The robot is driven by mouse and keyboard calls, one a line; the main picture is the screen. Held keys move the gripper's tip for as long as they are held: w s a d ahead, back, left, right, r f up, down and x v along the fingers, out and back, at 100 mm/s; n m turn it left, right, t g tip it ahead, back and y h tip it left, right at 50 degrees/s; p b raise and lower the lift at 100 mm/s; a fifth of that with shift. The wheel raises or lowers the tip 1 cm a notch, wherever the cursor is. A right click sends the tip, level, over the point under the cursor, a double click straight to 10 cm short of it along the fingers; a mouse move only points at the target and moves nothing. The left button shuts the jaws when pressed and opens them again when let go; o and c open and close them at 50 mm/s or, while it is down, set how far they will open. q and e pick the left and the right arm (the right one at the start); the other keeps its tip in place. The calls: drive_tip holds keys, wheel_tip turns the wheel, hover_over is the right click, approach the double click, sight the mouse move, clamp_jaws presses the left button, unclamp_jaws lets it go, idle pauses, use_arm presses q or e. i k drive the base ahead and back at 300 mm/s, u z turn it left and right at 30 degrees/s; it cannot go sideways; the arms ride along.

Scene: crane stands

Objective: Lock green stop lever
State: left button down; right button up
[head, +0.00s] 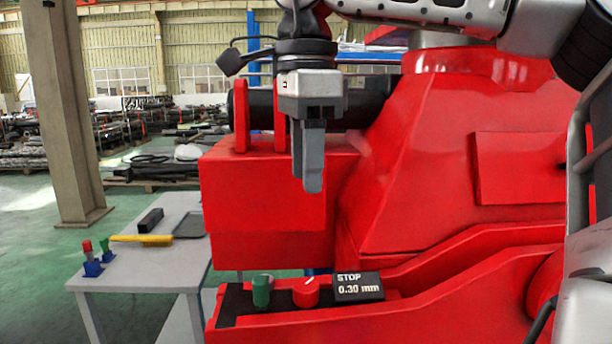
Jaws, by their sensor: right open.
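The green stop lever (261,291) is a short green upright piece on the dark strip at the front of the red machine. A red knob (306,292) with a white mark stands just right of it. Right of the knob, a black display (358,287) reads "STOP 0.30 mm". My right gripper (313,172) points down, open and empty, in front of the red block and well above the lever and knob. Its fingers overlap in this side-on view. My left gripper is not in view.
The large red crane machine (440,160) fills the right side. A grey table (150,268) at left holds a yellow-handled tool (142,239), a black block (150,220), a dark tray (190,225) and small red and green handled items in blue holders (93,268). A beige column (62,110) stands behind.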

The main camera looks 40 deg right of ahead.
sight(263, 284)
drive_tip(key=k, duration=1.5)
